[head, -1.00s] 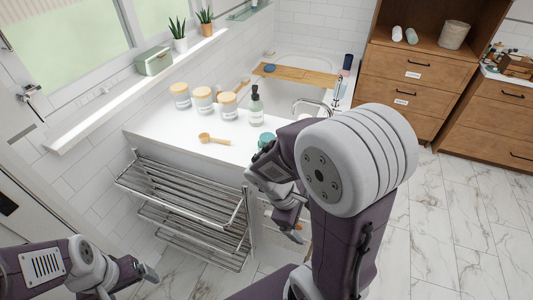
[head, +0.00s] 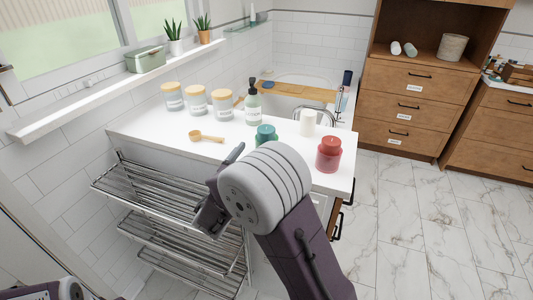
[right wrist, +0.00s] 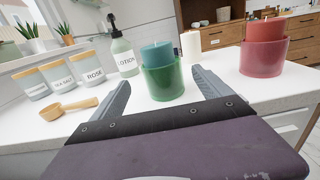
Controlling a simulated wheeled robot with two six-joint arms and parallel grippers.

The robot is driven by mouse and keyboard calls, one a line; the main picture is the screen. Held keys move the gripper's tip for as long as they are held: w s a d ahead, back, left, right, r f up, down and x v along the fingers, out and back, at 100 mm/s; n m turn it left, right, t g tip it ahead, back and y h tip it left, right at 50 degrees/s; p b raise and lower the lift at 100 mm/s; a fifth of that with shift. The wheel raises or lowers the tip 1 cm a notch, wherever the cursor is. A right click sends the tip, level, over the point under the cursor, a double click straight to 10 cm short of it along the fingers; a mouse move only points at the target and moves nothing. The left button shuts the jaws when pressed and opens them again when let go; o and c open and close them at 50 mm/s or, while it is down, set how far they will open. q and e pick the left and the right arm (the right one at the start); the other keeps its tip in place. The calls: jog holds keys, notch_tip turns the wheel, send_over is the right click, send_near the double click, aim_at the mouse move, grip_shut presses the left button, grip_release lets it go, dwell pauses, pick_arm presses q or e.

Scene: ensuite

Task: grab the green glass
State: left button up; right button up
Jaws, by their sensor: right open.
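The green glass (right wrist: 168,88) holds a teal candle (right wrist: 157,56) and stands upright on the white counter. In the head view the glass (head: 264,142) is partly hidden behind my right wrist. My right gripper (right wrist: 160,78) is open and empty, its fingers pointing toward the glass. In the right wrist view the glass appears between the two fingertips, just beyond them; contact cannot be told. My left gripper is out of view; only part of that arm shows at the bottom left of the head view.
A red glass with a candle (head: 329,155) and a white candle (head: 307,122) stand to the right. A lotion bottle (head: 253,105), several lidded jars (head: 197,103) and a wooden scoop (head: 205,137) are to the left.

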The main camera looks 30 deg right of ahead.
aim_at(263, 134)
jog(key=x, duration=0.7)
jog(key=shift+s+d+f+b, duration=0.1)
jog(key=shift+s+b, duration=0.05)
jog(key=shift+b, duration=0.15)
jog(key=shift+s, duration=0.1)
jog(key=c, duration=1.6)
jog(key=shift+o, duration=0.2)
jog(key=shift+r, duration=0.45)
notch_tip(263, 134, up, 4)
jog(key=shift+f+p, duration=0.2)
jog(key=shift+p, duration=0.55)
jog(key=s+d+r, duration=0.2)
jog(key=s+r, duration=0.1)
jog(key=s, duration=0.2)
jog(key=s+d+r+p, duration=0.1)
jog(key=s+d+r, duration=0.2)
jog(key=s, duration=0.2)
jog(key=shift+s+r, duration=0.2)
jog(key=shift+r, duration=0.1)
